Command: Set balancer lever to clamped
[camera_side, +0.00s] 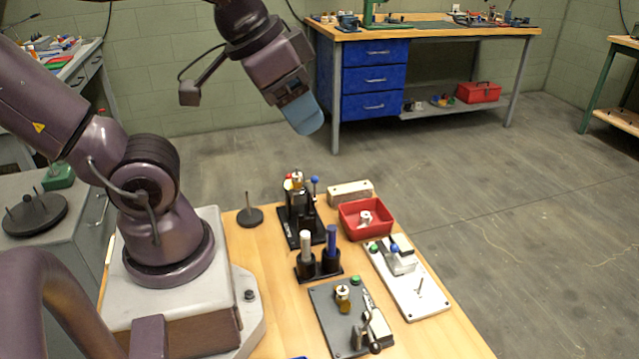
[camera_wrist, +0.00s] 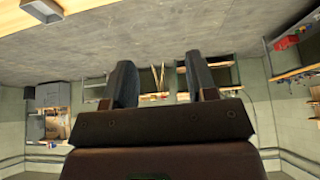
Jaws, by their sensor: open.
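My gripper (camera_side: 303,114) is high above and behind the work table, pointing down and to the right, away from any fixture. In the wrist view its two blue-grey fingers (camera_wrist: 161,78) stand apart with nothing between them. No label marks the balancer lever. A black fixture (camera_side: 301,222) holds a brass-and-white part and a blue-ball lever (camera_side: 315,181) standing up. A white plate (camera_side: 421,299) carries a grey block, a blue knob (camera_side: 394,247) and a green knob. A grey plate (camera_side: 325,312) carries a brass part and a dark-handled clamp (camera_side: 374,346). I cannot tell any lever's setting.
A red tray (camera_side: 346,222) with a pale part, a black holder (camera_side: 318,272) with white and blue cylinders, a beige block (camera_side: 350,190) and a dark disc with a rod (camera_side: 249,217) stand close together on the wooden table (camera_side: 445,340). The air above is free.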

